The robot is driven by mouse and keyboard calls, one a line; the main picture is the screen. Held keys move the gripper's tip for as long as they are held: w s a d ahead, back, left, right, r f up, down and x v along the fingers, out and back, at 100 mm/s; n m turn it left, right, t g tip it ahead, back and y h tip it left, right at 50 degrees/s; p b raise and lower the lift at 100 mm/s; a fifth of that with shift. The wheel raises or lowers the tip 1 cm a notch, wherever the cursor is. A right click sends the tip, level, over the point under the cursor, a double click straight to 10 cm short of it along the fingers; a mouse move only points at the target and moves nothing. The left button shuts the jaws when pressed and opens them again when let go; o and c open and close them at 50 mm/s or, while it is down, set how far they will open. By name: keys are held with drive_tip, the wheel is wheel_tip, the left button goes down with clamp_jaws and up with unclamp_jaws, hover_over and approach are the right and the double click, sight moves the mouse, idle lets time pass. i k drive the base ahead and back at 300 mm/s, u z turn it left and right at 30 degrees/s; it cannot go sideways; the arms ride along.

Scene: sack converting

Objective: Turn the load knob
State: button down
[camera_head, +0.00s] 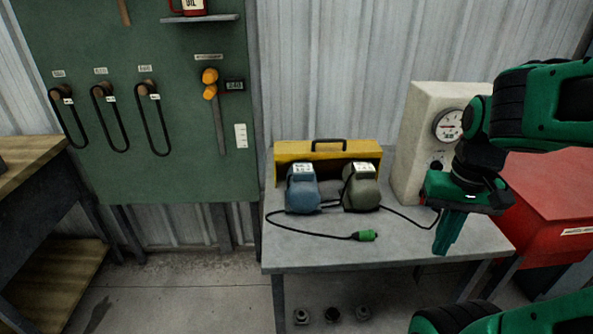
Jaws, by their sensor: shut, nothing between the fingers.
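A cream box (412,145) with a round dial gauge (449,124) stands at the back right of the grey table. Below the gauge is a small dark knob (437,164), partly hidden by my arm; it looks like the load knob, but I cannot read a label. My green gripper (442,248) points down in front of the box, lower than the knob and apart from it. Its fingers are shut and empty. My wrist and arm cover the right part of the box face.
On the table (310,255) are a blue unit (302,194), an olive unit (361,192), a yellow toolbox (330,151) and a cable with a green plug (365,236). A red cabinet (560,190) stands right. The table's front middle is clear.

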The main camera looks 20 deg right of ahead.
sight(436, 165)
drive_tip(key=z, duration=1.5)
drive_tip(key=k, duration=0.65)
drive_tip(key=z, duration=0.65)
